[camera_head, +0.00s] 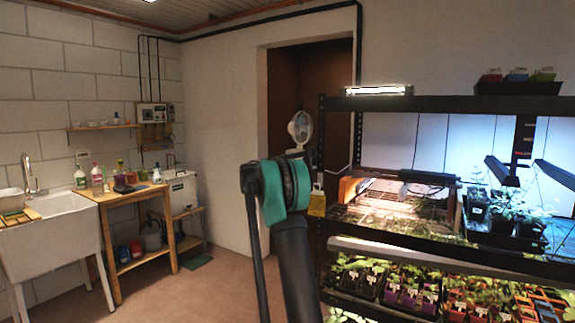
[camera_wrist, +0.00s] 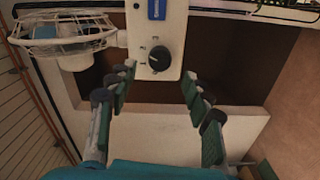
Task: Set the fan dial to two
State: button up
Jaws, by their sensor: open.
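The fan dial (camera_wrist: 160,58) is a round black knob on a white control panel (camera_wrist: 143,28) in the wrist view. Nothing is between the fingers. I cannot tell how far the dial is from the fingertips. The white caged fan (camera_wrist: 62,36) is left of the panel. It also shows in the head view (camera_head: 301,127) in the doorway. The head view does not show the dial clearly.
A black seedling rack (camera_head: 400,103) with lit shelves and several plants fills the right of the head view. A yellow box (camera_head: 317,202) hangs at its left post.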

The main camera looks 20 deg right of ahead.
jog(key=v, duration=0.7)
jog(key=shift+s+a, duration=0.1)
jog(key=s+a+f+m+g+y, duration=0.1)
jog(key=s+a+f+g+y, duration=0.1)
jog(key=s+f, duration=0.8)
jog(key=s+a+f+m+g+y, duration=0.2)
jog(key=s+a+f+y, duration=0.3)
jog(key=s+f, duration=0.5)
jog(key=s+a+f+m+g+y, duration=0.1)
jog(key=s+f, duration=0.9)
jog(key=s, duration=1.4)
jog(key=a+m+y, duration=0.1)
jog(key=a+y, duration=0.1)
jog(key=a, duration=0.1)
jog(key=shift+g, duration=0.4)
jog(key=s+a+f+y, duration=0.1)
jog(key=s+a+f, duration=0.1)
jog(key=s, duration=0.2)
jog(key=s+a+f+y, duration=0.1)
jog(key=s+a+f, duration=0.2)
jog(key=s, duration=0.2)
jog(key=s+a+f+g+y, duration=0.1)
jog(key=s+a+f+y, duration=0.1)
jog(key=s+a+f, duration=0.1)
jog(key=shift+s+f+m, duration=0.2)
jog(key=shift+s+m, duration=0.1)
jog(key=shift+s, duration=0.55)
jog(key=shift+c, duration=0.2)
